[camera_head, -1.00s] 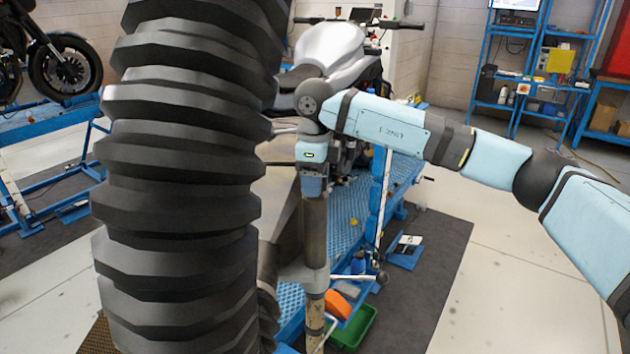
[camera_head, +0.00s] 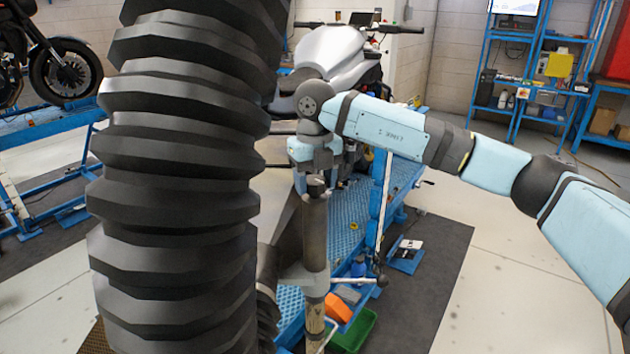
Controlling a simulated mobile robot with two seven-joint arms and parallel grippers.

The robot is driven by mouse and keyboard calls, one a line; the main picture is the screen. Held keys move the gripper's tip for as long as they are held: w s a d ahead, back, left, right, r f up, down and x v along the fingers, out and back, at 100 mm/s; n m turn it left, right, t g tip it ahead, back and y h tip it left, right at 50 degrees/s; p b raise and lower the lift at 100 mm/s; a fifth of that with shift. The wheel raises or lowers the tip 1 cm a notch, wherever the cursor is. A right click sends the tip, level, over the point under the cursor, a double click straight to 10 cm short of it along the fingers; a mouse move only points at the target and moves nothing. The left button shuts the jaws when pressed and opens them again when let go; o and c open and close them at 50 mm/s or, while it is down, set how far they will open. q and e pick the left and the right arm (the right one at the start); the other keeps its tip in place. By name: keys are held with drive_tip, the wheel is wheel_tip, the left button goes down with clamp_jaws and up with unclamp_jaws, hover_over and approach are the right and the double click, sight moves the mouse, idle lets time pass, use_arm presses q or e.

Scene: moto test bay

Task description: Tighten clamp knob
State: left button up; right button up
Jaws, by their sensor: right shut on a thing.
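My right gripper (camera_head: 308,183) points down at the top of an upright grey-brown post (camera_head: 314,235), in the middle of the view. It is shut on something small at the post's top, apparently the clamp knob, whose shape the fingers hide. A pale collar (camera_head: 303,277) sits around the post lower down. A thin bar with a dark ball end (camera_head: 382,281) reaches to the right near it. My left gripper is not in view.
A large black ribbed hose (camera_head: 180,180) fills the left foreground and hides much behind it. A silver motorcycle (camera_head: 335,50) stands on a blue lift (camera_head: 345,222). An orange piece (camera_head: 338,307) and a green bin (camera_head: 357,330) lie low down. Floor at right is clear.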

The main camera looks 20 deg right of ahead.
sight(315, 179)
drive_tip(key=shift+m, duration=1.1)
drive_tip(key=o, duration=0.9)
wheel_tip(315, 179, up, 14)
drive_tip(key=shift+f, duration=0.1)
